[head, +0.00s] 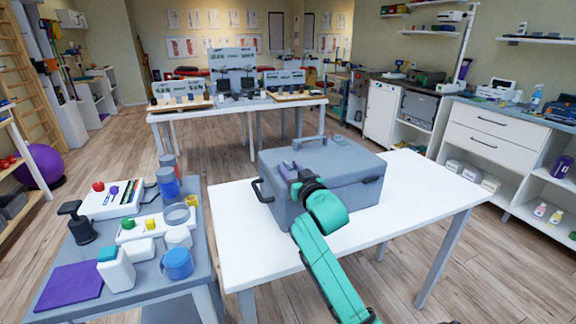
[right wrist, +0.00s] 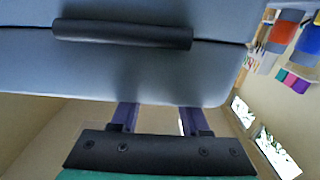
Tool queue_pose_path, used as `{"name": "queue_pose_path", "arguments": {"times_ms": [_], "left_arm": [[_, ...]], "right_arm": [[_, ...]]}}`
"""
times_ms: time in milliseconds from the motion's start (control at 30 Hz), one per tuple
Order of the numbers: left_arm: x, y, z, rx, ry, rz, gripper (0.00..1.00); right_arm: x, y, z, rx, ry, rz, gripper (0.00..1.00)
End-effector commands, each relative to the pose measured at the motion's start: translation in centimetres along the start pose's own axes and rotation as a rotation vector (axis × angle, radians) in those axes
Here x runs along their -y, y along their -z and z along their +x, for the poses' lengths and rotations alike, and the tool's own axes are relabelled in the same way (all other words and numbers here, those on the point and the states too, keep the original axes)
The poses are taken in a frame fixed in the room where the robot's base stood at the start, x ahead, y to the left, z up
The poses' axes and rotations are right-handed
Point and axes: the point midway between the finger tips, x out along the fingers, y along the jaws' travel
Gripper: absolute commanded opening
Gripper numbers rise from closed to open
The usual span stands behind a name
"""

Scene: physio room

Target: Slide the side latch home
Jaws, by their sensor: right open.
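A grey-blue case (head: 330,165) stands closed on a white table, with a handle (head: 310,137) on its lid. A black side handle (head: 260,190) shows at its left end. I cannot make out the side latch with certainty; my arm covers part of the case front.
The white table (head: 430,185) is clear to the right of the case. A grey cart (head: 190,285) with bottles, trays and a purple pad (head: 68,285) stands at the left. A second table (head: 205,112) with boxes is behind. Drawers (head: 490,140) stand at the right.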

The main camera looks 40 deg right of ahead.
Motion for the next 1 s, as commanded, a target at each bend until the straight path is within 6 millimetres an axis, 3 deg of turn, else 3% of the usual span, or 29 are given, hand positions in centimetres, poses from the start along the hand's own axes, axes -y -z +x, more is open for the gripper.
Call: {"name": "queue_pose_path", "arguments": {"times_ms": [133, 367, 500, 1000], "left_arm": [[0.08, 0.68, -0.12, -0.012, 0.001, 0.001, 0.5], [0.06, 0.49, -0.09, -0.008, 0.001, 0.001, 0.5], [0.03, 0.2, -0.09, -0.003, 0.0, 0.001, 0.5], [0.02, -0.05, -0.08, 0.001, 0.0, 0.0, 0.5]], "right_arm": [[0.03, 0.02, 1.49, 0.0, 0.0, 0.0, 0.45], [0.03, -0.05, 1.62, 0.001, 0.001, 0.0, 0.45], [0.02, -0.05, 1.6, 0.0, 0.0, 0.0, 0.0], [0.03, -0.08, 1.58, 0.001, 0.001, 0.0, 0.0]]}}
